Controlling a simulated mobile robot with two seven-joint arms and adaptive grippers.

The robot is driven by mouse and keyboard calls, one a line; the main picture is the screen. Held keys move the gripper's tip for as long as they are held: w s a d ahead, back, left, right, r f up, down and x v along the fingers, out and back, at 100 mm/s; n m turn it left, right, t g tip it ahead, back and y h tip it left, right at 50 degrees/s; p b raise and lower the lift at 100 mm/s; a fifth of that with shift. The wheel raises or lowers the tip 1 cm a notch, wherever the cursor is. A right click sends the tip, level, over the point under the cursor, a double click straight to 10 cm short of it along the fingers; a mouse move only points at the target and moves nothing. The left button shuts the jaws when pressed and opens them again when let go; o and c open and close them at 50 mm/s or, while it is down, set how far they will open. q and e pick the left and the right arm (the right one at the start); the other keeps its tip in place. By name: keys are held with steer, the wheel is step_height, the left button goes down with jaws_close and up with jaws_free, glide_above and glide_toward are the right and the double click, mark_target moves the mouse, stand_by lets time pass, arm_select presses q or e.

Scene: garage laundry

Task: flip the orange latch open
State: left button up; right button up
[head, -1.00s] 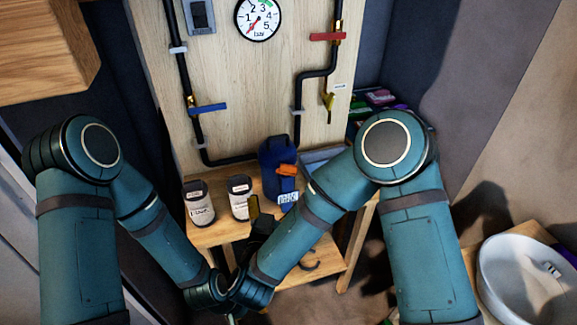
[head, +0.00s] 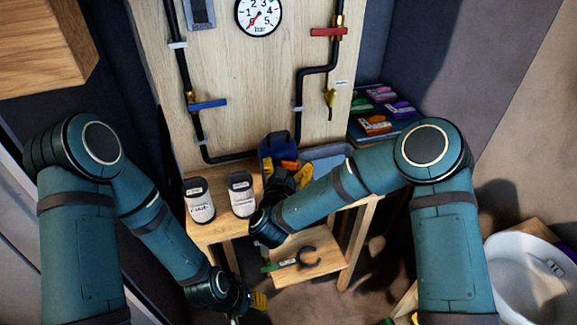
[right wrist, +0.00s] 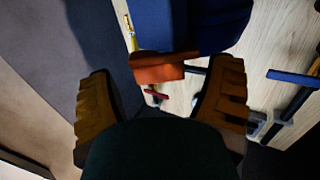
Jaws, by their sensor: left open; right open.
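The orange latch (head: 290,165) is on the blue container (head: 277,145) on the wooden bench in the head view. In the right wrist view the orange latch (right wrist: 160,70) lies across the gap between my fingertips, below the blue container (right wrist: 215,22). My right gripper (head: 287,174) is open at the front of the container, with its yellow fingers on either side of the latch. I cannot tell whether either finger touches it. My left gripper (head: 260,300) is low in front of the bench and away from the latch; its fingers are small and partly hidden.
Two labelled canisters (head: 200,205) (head: 242,200) stand left of the container. A lower shelf (head: 318,262) holds a dark hooked tool. Pipes with a blue lever (head: 208,104) and a red lever (head: 328,32) run up the panel behind. A white basin (head: 525,285) is at right.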

steer(key=c, duration=1.2)
steer(key=shift+d+y, duration=0.1)
steer(key=shift+y, duration=0.2)
steer(key=n+y+b, duration=0.1)
steer(key=n+y, duration=0.1)
steer(key=y, duration=0.1)
steer(key=n+y+b, duration=0.1)
steer(key=n+y, duration=0.1)
steer(key=shift+d+y, duration=0.2)
steer(key=shift+y, duration=0.2)
steer(key=shift+w+n+y, duration=0.15)
steer(key=shift+n+y, duration=0.75)
steer(key=shift+y, duration=0.4)
steer(key=shift+g+y, duration=0.3)
